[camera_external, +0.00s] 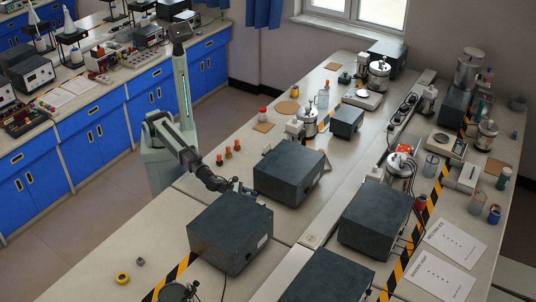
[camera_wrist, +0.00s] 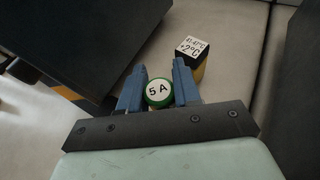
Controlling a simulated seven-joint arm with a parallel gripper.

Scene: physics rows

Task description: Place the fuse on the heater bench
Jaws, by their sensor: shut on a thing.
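The fuse (camera_wrist: 158,93) is a small round piece with a green rim and a white face marked "5 A". In the wrist view it sits between the two blue fingers of my gripper (camera_wrist: 159,80), which is shut on it. In the external view my gripper (camera_external: 240,187) is low over the near workbench (camera_external: 165,215), between two dark grey boxes; the fuse cannot be made out there. Whether the fuse touches the bench surface, I cannot tell. No part is clearly marked as the heater bench.
A block labelled "+2°C" (camera_wrist: 192,47) stands just beyond my right finger. A dark box (camera_external: 231,230) is close in front and another (camera_external: 289,171) close behind. Red-topped pieces (camera_external: 228,153) stand left of the rear box. A yellow ring (camera_external: 122,278) lies near the front.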

